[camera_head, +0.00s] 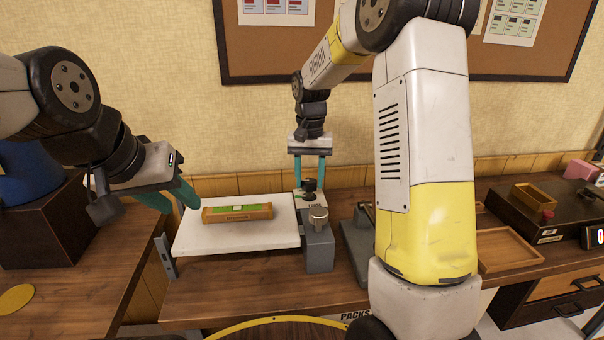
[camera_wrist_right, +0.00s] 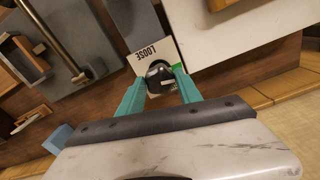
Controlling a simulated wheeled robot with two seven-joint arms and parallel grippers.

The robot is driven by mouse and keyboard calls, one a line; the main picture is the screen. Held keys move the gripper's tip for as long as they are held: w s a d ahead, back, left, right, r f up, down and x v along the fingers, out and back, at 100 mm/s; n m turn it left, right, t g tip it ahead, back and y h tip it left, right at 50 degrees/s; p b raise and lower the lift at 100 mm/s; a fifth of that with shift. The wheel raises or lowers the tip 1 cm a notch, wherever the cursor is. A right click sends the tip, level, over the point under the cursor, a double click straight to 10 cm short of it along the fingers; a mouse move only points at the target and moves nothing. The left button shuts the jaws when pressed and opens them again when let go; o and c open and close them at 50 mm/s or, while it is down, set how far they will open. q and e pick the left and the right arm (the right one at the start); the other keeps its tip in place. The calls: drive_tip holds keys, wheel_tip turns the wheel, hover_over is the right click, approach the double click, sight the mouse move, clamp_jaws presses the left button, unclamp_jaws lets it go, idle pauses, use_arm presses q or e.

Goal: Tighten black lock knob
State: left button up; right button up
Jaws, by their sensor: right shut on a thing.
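The black lock knob (camera_wrist_right: 159,77) sits on a grey fixture block next to a label reading "LOOSE" (camera_wrist_right: 147,51). My right gripper (camera_wrist_right: 160,84) has its teal fingers closed on both sides of the knob. In the head view the knob (camera_head: 310,185) shows below the right gripper (camera_head: 311,183), on top of the grey block (camera_head: 319,250). A round metal knob (camera_head: 318,214) stands nearer on the same block. My left gripper (camera_head: 176,199) hangs at the left edge of the white board, its teal fingers apart and nothing seen between them.
A wooden piece with a green label (camera_head: 237,212) lies on the white board (camera_head: 235,243). A wooden tray (camera_head: 505,250) and a dark box with a small tray (camera_head: 545,215) are at the right. A yellow disc (camera_head: 15,299) lies at the left.

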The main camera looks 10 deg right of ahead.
sight(309, 181)
idle(0.4)
drive_tip(key=o, duration=1.4)
drive_tip(key=shift+c, duration=0.2)
drive_tip(key=shift+r, duration=0.15)
wheel_tip(309, 181, up, 8)
drive_tip(key=shift+f, duration=0.2)
